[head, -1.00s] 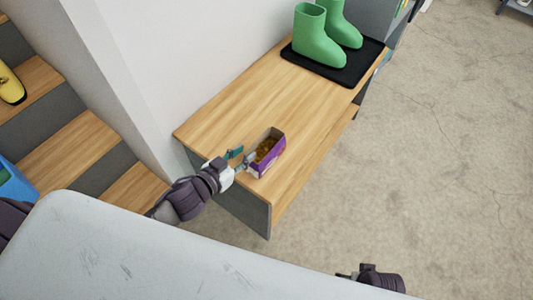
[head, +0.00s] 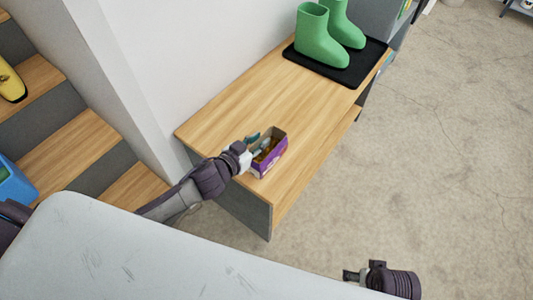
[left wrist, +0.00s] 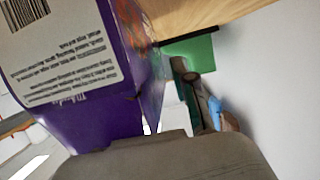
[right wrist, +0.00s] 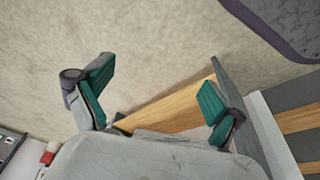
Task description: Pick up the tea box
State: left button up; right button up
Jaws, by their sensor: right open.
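The tea box (head: 270,164) is purple with an open top and brown contents. It stands near the front end of the wooden bench. My left gripper (head: 257,143) is at the box's left side with its fingers apart. One finger is outside the box and the other appears over or inside its open top. In the left wrist view the box (left wrist: 100,111) fills the left side and hides one finger; the other green finger shows beside it. My right gripper (right wrist: 152,95) is open and empty, low at the right, away from the box.
The wooden bench (head: 240,101) stands against a white wall. Green boots (head: 320,40) sit on a black tray (head: 334,70) at its far end. Wooden steps (head: 72,148) are at the left. The bench around the box is mostly clear, with open floor to the right.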

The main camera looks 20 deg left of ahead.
pick_arm(q)
grip_shut()
jog(key=shift+r, duration=0.15)
